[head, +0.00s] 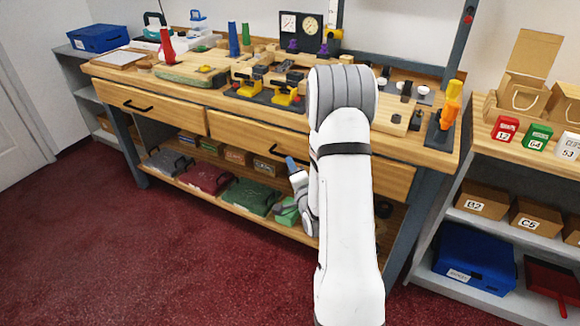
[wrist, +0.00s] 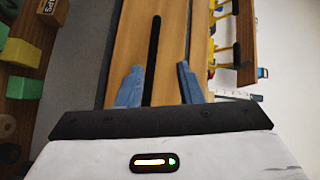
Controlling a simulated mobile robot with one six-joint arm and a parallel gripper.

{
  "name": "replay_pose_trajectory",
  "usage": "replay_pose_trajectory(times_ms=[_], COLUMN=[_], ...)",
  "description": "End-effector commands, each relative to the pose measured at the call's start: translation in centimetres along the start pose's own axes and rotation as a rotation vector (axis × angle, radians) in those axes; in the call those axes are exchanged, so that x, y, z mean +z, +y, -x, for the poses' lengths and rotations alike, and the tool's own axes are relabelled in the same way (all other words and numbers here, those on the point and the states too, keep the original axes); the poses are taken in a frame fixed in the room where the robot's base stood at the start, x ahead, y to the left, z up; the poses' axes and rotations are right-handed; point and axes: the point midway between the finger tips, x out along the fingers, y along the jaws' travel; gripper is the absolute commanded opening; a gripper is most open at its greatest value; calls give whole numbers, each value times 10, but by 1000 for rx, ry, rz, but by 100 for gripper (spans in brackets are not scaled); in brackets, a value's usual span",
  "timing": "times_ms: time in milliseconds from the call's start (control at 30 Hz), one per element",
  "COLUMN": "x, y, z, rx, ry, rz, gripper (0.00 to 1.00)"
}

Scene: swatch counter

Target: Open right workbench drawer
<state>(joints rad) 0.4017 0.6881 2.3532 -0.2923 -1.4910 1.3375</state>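The workbench (head: 215,97) has two wooden drawers side by side. The right workbench drawer (head: 235,128) looks shut, flush with the bench front, and my arm hides part of it. Its black bar handle (head: 279,150) shows just left of my arm. In the wrist view the handle (wrist: 154,50) runs lengthwise along the drawer front (wrist: 175,40). My gripper (wrist: 159,68) is open, with one blue finger on each side of the handle; I cannot tell whether they touch it. In the head view my gripper (head: 291,163) is in front of the drawer, by the handle.
The left drawer (head: 165,110) is shut. Lidded bins, including a green one (head: 247,195), stand on the shelf below. Tools and fixtures crowd the bench top. A grey shelf unit (head: 530,235) stands at right. The red floor (head: 130,260) in front is clear.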

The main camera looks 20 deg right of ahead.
Motion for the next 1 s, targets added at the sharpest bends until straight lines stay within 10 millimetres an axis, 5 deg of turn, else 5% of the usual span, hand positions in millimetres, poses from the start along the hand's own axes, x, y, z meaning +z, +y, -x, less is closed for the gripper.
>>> replay_pose_trajectory(times_ms=[67, 267, 700, 1000], x=[-2, -5, -7, -7], y=[18, 23, 14, 13], z=[4, 5, -57, -68], rx=[-45, -113, -116, -114], ry=[16, 28, 29, 28], rz=[-60, -129, -130, -129], gripper=[33, 33, 33, 33])
